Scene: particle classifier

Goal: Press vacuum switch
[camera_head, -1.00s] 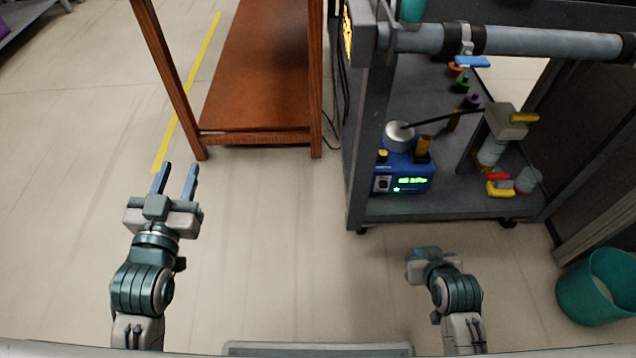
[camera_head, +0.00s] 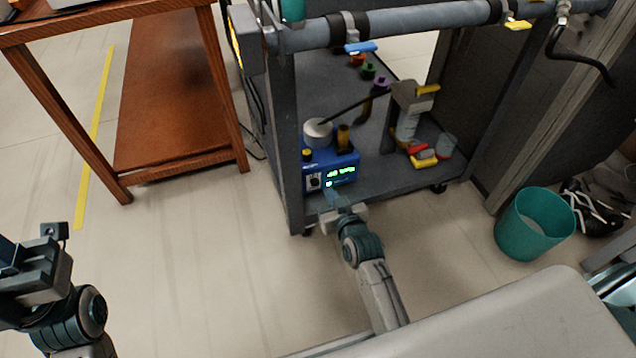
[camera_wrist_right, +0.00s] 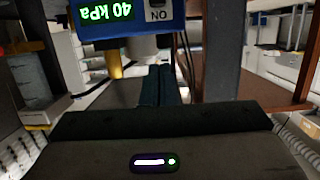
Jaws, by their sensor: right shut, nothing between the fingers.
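The blue vacuum pump box (camera_head: 345,161) sits on the lower shelf of the grey cart. The switch (camera_head: 313,182) is on the box's front face, left of the display; in the wrist view the switch (camera_wrist_right: 157,4) is cut by the top edge, with an upside-down "ON" label. My right gripper (camera_head: 332,194) is shut and empty, just in front of the box; whether it touches cannot be told. My left gripper (camera_head: 20,262) is partly cut off at the left edge.
The grey cart's shelf (camera_head: 395,182) also carries valves and coloured knobs, with a thick pipe (camera_head: 400,27) above. A wooden table (camera_head: 160,110) stands to the left. A teal bin (camera_head: 535,222) stands on the floor at the right. The floor between is clear.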

